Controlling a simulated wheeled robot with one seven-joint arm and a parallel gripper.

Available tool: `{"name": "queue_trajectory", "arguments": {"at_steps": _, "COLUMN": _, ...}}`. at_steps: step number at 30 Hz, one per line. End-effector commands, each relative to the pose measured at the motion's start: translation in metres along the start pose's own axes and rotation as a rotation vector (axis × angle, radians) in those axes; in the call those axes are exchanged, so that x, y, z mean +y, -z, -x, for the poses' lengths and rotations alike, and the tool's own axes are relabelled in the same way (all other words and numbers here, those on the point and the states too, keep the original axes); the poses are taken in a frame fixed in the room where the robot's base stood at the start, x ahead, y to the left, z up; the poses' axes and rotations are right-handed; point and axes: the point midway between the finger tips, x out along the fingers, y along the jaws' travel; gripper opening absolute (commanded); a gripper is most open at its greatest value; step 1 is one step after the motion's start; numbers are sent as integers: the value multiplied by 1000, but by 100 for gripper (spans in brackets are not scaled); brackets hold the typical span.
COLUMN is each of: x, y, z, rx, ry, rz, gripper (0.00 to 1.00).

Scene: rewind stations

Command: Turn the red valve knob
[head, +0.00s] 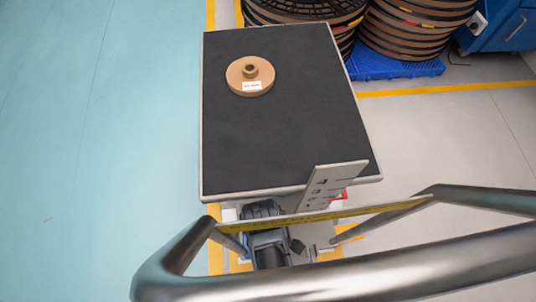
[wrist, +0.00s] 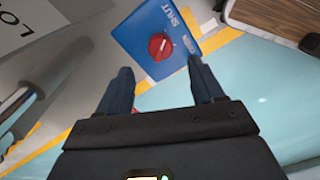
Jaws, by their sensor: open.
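The red valve knob (wrist: 160,46) shows in the wrist view, on a blue panel (wrist: 136,36) marked with the word SHUT. The knob is round, with a pale mark across its face. My gripper (wrist: 160,67) is open, its two dark fingers apart and nothing between them. In the picture the knob lies just beyond the fingertips, roughly between them; I see no contact. In the head view I cannot make out the knob for certain; a small red part (head: 343,195) shows beside a grey plate.
A cart with a black top (head: 280,130) carries a tan flanged disc (head: 250,75). A metal rail (head: 340,277) crosses the front of the head view. Large reels (head: 415,25) on a blue pallet (head: 395,66) stand at the back. The teal floor at left is clear.

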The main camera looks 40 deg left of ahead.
Motion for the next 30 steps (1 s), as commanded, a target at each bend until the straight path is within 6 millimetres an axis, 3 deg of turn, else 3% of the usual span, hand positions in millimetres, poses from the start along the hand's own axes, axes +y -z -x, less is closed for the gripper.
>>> {"name": "queue_trajectory", "arguments": {"at_steps": 15, "x": 0, "y": 0, "z": -68, "rx": -1, "ry": 2, "rz": 2, "gripper": 67}}
{"name": "queue_trajectory", "arguments": {"at_steps": 28, "x": 0, "y": 0, "z": -76, "rx": 0, "ry": 0, "rz": 1, "gripper": 67}}
{"name": "queue_trajectory", "arguments": {"at_steps": 30, "x": 0, "y": 0, "z": -76, "rx": 0, "ry": 1, "rz": 1, "gripper": 60}}
